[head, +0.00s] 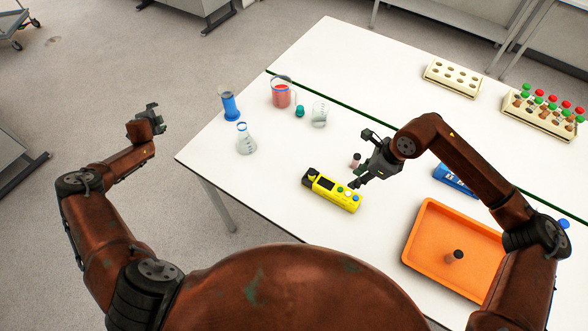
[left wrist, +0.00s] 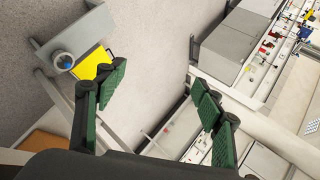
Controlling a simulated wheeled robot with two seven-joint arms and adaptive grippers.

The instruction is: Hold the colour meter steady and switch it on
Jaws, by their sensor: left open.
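The yellow colour meter (head: 332,190) lies on the white table in front of me, with a dark screen and several coloured buttons on top. My right gripper (head: 362,159) is just above and beyond its right end, fingers spread apart. One fingertip is close to the meter's button end; I cannot tell whether it touches. My left gripper (head: 152,113) is off the table's left side, above the floor and far from the meter. It is open and empty in the left wrist view (left wrist: 160,95), where the meter does not show.
A small dark-capped vial (head: 355,160) stands behind the meter, by my right gripper. An orange tray (head: 415,238) lies at right, near a blue object (head: 452,178). A flask (head: 246,140), blue cylinder (head: 230,104) and red-filled beaker (head: 281,94) stand at back left. Vial racks (head: 452,77) are farther back.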

